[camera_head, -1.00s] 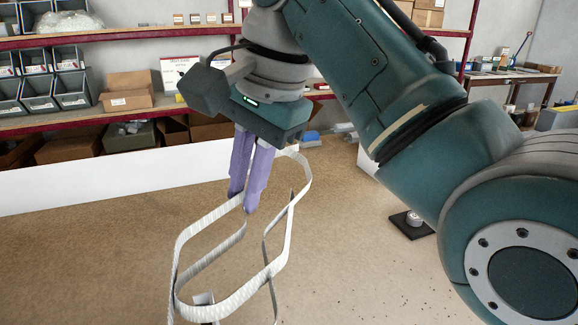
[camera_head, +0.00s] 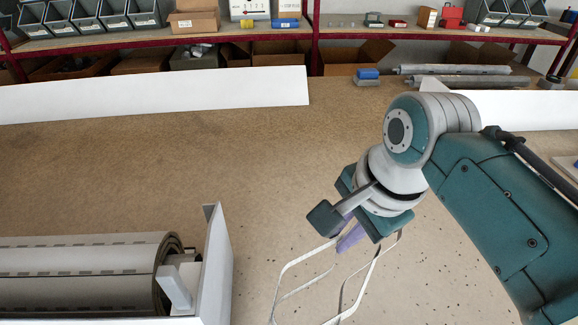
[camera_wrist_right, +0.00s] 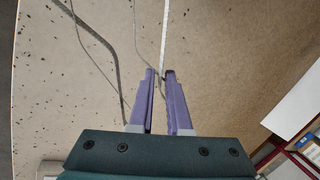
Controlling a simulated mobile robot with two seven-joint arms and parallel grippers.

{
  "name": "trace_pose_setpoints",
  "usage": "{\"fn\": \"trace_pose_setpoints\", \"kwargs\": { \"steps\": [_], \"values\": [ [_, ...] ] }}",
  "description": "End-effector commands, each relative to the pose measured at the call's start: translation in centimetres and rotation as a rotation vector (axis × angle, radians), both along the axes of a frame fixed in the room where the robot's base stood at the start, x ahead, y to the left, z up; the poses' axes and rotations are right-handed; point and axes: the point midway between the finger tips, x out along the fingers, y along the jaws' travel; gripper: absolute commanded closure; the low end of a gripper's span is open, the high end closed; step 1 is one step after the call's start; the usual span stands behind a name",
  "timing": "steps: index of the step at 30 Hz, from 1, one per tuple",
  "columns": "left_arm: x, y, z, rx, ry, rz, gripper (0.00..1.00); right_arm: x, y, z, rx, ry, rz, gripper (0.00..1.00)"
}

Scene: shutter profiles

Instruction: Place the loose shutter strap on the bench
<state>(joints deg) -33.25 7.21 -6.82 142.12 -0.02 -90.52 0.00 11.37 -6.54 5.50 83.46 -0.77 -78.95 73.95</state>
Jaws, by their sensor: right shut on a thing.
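The loose shutter strap (camera_head: 283,270) is a pale, thin band in a long open loop. It hangs from my right gripper (camera_head: 349,238), whose purple fingers are shut on it. The strap's lower end runs out of the bottom of the head view. The wrist view shows the right gripper (camera_wrist_right: 160,74) with the pale strap (camera_wrist_right: 165,30) at its fingertips. The brown speckled bench (camera_head: 200,150) lies beneath. I cannot tell whether the strap touches it. My left gripper is not in view.
A rolled shutter (camera_head: 85,262) in a white housing (camera_head: 217,262) sits at the lower left. A long white board (camera_head: 160,92) stands along the back. Grey rolls (camera_head: 455,82) and a blue-topped box (camera_head: 367,76) are at the back right. The middle is clear.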

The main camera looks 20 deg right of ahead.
Motion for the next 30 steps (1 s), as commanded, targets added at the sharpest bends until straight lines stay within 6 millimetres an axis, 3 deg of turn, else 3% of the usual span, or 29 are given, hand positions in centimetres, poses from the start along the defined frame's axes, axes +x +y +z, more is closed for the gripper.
{"fn": "trace_pose_setpoints", "kwargs": {
  "steps": [1, 7, 13, 24, 25, 30],
  "values": [
    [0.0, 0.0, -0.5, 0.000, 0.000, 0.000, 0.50, 0.0, 0.0, -1.2, 0.000, 0.002, 0.000, 1.00],
    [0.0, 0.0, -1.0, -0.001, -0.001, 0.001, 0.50, 0.0, 0.0, -2.9, -0.001, 0.001, 0.000, 1.00],
    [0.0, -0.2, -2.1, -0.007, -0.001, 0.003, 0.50, 0.0, 0.0, -5.8, 0.000, 0.000, 0.001, 1.00],
    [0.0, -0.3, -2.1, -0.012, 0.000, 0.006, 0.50, 0.1, 0.0, -6.2, -0.001, -0.002, 0.000, 1.00],
    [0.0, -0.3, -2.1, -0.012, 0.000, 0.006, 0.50, 0.1, 0.0, -6.2, -0.001, -0.001, 0.000, 0.81],
    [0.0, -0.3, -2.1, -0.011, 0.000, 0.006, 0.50, 0.0, 0.0, -6.1, -0.001, -0.001, 0.000, 0.62]
  ]
}}
